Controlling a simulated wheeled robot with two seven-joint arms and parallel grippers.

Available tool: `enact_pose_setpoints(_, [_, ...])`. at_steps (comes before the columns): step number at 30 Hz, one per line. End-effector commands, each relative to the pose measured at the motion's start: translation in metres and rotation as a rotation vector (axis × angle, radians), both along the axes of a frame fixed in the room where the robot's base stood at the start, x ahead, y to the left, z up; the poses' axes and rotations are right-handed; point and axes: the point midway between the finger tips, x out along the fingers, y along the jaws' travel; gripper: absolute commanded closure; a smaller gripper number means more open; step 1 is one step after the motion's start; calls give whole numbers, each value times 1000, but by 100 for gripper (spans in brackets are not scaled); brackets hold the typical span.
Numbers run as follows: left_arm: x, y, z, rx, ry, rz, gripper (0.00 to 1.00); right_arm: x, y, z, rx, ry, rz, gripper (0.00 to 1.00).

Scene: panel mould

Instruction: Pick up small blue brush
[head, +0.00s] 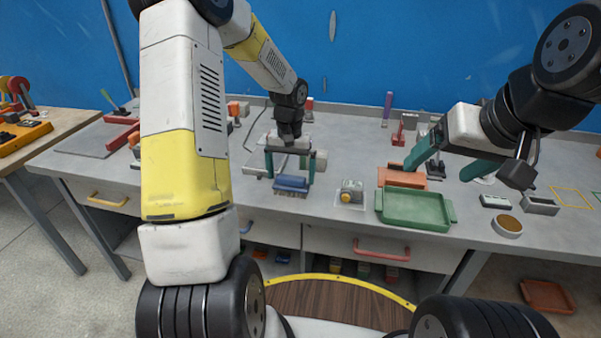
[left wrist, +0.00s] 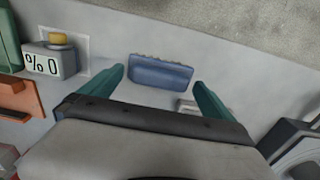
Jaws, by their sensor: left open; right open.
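The small blue brush (head: 291,184) lies on the grey table in front of my left gripper (head: 290,175), its bristles toward the front edge. In the left wrist view the brush (left wrist: 160,73) sits in line with the gap between the two teal fingers of my left gripper (left wrist: 159,76), near the fingertips. These fingers are open, one toward each end of the brush. I cannot tell whether they touch it. My right gripper (head: 436,174) is open and empty, above the orange tray and the table to its right.
A small device with a yellow knob (head: 351,192) stands right of the brush; it also shows in the left wrist view (left wrist: 50,60). A green tray (head: 415,224) and an orange tray (head: 402,179) lie further right. A round tin (head: 507,226) is near the right front edge.

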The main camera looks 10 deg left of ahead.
Motion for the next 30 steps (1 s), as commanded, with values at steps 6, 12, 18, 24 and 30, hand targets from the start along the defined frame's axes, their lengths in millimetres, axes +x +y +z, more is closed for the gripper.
enact_pose_setpoints(6, [0,0,-3,1,-1,0,0,0,0,0,0,0,0,18])
enact_pose_setpoints(12, [0,0,-2,0,-1,0,31,0,0,0,0,0,0,18])
enact_pose_setpoints(18, [0,0,-2,1,-1,0,62,0,0,0,0,0,0,18])
enact_pose_setpoints(24, [0,0,-2,1,-1,0,62,0,0,0,0,0,0,18])
enact_pose_setpoints(30, [1,0,9,2,-3,0,62,0,0,0,0,0,0,18])
